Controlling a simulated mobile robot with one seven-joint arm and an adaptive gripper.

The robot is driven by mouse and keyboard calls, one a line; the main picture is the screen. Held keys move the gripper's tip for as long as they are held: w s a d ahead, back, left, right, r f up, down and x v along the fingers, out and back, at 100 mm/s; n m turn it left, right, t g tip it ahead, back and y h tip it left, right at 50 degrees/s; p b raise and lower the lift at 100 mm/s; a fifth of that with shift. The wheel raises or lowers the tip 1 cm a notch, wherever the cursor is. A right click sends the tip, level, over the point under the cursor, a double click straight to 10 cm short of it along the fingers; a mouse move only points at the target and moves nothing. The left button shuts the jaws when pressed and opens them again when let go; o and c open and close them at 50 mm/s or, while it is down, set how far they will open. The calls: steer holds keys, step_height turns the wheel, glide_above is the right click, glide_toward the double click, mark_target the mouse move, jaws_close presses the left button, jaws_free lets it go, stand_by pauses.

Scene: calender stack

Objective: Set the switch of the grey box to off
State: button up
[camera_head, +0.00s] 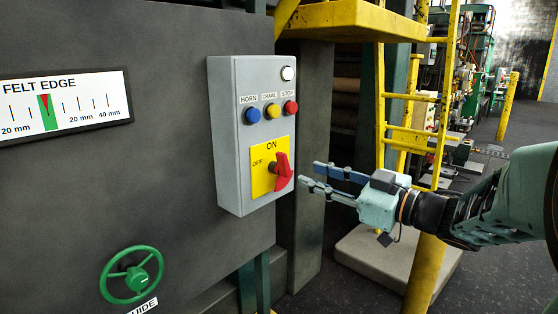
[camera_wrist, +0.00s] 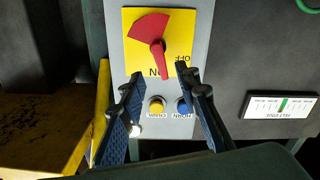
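The grey box (camera_head: 228,150) is fixed to the dark panel. Its yellow plate (camera_head: 262,183) reads ON at the top and OFF at the left. The red switch handle (camera_head: 283,172) stands out from this plate. The wrist view shows the box upside down, and there the handle (camera_wrist: 152,28) has its narrow end at the ON lettering and its broad end away from it. My gripper (camera_head: 311,174) is open and empty, just right of the handle in the head view. In the wrist view, the fingertips (camera_wrist: 160,75) are apart, near the handle's narrow end, with no contact visible.
Blue (camera_head: 252,115), yellow (camera_head: 272,111) and red (camera_head: 291,108) buttons and a white lamp (camera_head: 287,73) sit above the switch. A green handwheel (camera_head: 132,275) is at lower left. A yellow ladder (camera_head: 380,110) stands behind my gripper. Floor at right is open.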

mark_target(288, 167)
steer(key=x, duration=0.9)
steer(key=shift+w+a, duration=0.2)
steer(key=shift+a, duration=0.1)
jaws_close()
